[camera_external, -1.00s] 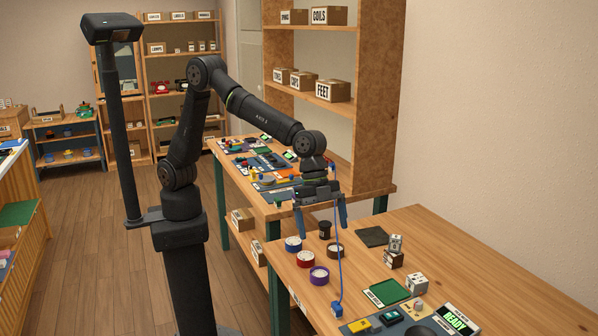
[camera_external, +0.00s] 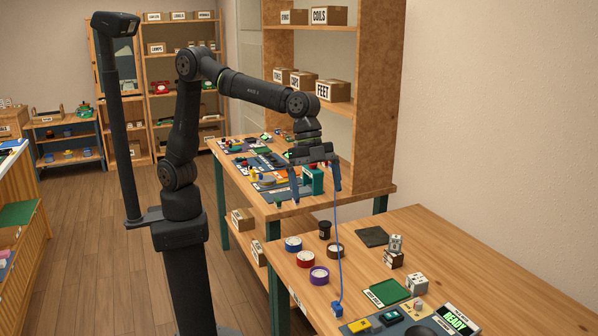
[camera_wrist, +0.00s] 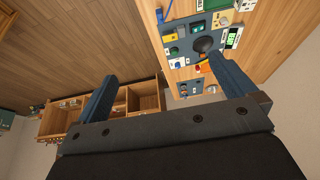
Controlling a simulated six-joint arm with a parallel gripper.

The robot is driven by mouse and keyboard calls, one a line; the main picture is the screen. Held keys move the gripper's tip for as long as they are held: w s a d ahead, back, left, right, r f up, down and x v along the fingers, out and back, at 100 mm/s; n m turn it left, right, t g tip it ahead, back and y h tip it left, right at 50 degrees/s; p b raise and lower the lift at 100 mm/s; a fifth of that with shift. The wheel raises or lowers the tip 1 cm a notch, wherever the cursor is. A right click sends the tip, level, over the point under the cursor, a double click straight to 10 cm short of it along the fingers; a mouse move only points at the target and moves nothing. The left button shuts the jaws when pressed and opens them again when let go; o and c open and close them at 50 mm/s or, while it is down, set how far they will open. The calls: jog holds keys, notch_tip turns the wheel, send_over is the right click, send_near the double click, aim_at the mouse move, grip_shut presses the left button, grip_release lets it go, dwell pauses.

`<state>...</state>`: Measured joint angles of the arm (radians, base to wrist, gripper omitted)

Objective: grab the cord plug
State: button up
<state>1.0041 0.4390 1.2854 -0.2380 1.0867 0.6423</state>
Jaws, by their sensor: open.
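A blue plug (camera_external: 337,308) stands at the front edge of the near table, beside the yellow block. A thin blue cord (camera_external: 341,250) rises from it toward my right finger; its upper end is hidden there, and I cannot tell whether it touches the finger. The blue plug also shows at the top of the wrist view (camera_wrist: 160,15). My gripper (camera_external: 316,195) is high above and behind the plug, with its fingers spread and nothing between them. Its fingers also show apart in the wrist view (camera_wrist: 163,70).
On the near table (camera_external: 480,250) are several coloured spools (camera_external: 319,275), a dark cup (camera_external: 325,230), a green tray (camera_external: 386,292), lettered cubes (camera_external: 417,284) and a panel with a READY display (camera_external: 457,319). A tall wooden shelf (camera_external: 375,90) stands behind. The table's right side is clear.

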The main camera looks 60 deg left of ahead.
dwell(0.4)
jog(key=c, duration=1.2)
send_near(335, 302)
jog(key=shift+m, duration=0.3)
jog(key=x, duration=0.5)
jog(key=shift+w+d+r, duration=0.1)
jog(key=shift+w+d, duration=0.15)
jog(key=shift+w, duration=0.05)
jog(key=shift+c, duration=0.2)
jog(key=x, duration=0.4)
jog(key=shift+s+a+f, duration=0.25)
jog(key=shift+s+f, duration=0.05)
jog(key=shift+s, duration=0.05)
jog(key=shift+d+f, duration=0.25)
jog(key=shift+f, duration=0.15)
